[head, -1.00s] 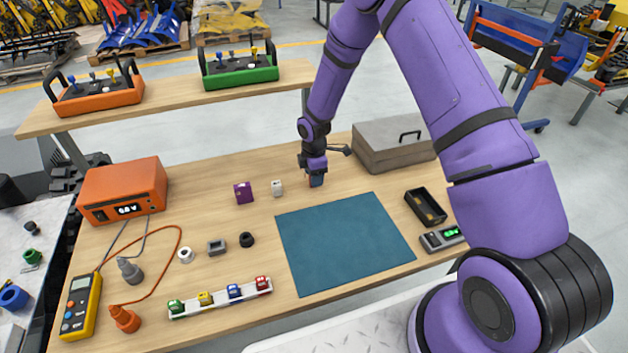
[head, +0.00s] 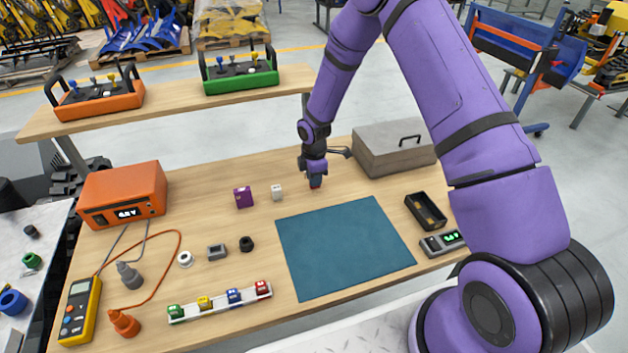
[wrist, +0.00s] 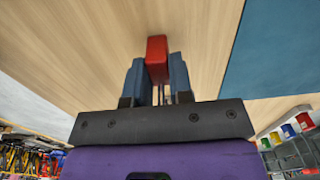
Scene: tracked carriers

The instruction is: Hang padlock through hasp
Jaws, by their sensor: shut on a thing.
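My gripper (head: 315,178) is low over the back of the wooden table, left of the grey case. In the wrist view, its two blue-grey fingers (wrist: 157,75) are closed on a small red block (wrist: 157,48), which looks like a padlock body; thin metal rods show between the fingers. In the head view a bit of the red block (head: 315,185) shows below the fingertips. I cannot tell whether it touches the table. No hasp can be clearly made out; a dark thin part beside my wrist is too small to identify.
A purple block (head: 243,197) and a white block (head: 277,192) stand left of my gripper. A grey case (head: 395,152) with a handle is close on the right. A blue mat (head: 345,245) lies bare in front. A rail (head: 217,308) with several coloured blocks is at the front.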

